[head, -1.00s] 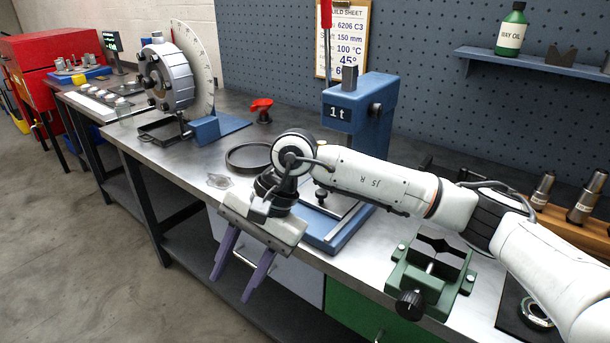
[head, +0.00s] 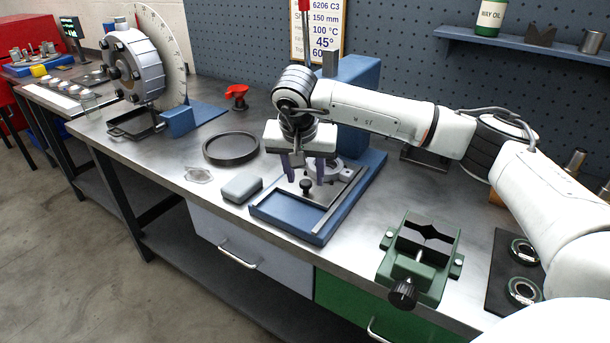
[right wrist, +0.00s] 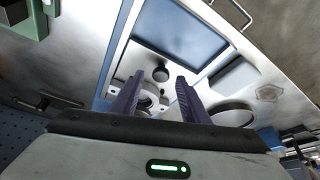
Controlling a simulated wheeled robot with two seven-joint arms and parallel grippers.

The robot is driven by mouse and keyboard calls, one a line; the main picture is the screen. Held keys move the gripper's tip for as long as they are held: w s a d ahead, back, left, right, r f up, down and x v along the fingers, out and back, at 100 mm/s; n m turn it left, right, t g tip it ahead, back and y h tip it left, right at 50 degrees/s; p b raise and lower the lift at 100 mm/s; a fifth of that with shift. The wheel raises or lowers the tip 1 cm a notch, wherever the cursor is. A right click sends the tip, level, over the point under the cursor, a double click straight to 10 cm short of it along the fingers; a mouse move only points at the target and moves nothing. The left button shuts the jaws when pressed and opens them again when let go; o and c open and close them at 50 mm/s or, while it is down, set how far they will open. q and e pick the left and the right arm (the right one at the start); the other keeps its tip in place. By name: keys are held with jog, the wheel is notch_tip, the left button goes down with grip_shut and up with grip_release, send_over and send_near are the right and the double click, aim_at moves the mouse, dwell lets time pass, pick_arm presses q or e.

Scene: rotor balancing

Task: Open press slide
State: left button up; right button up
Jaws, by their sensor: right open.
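The blue press (head: 352,80) stands at the back of the bench, partly hidden by my right arm. Its blue base (head: 290,220) reaches toward the front edge. The grey slide plate (head: 338,192) lies in this base and carries a black knob (head: 306,186) near its front. The knob also shows in the right wrist view (right wrist: 160,74). A grey metal ring-shaped part (head: 330,168) sits behind the knob. My right gripper (head: 305,174) points down over the slide with its purple fingers open. The knob appears just beyond the fingertips, between them; I see no contact.
A grey block (head: 242,188) and a round black tray (head: 231,148) are left of the press. A green vise (head: 420,255) stands to the right, near a black mat with metal rings (head: 523,290). Bare bench lies between press and vise.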

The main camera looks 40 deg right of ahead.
jog(key=shift+w+d+f, duration=0.15)
jog(key=shift+w+f, duration=0.1)
jog(key=shift+f, duration=0.4)
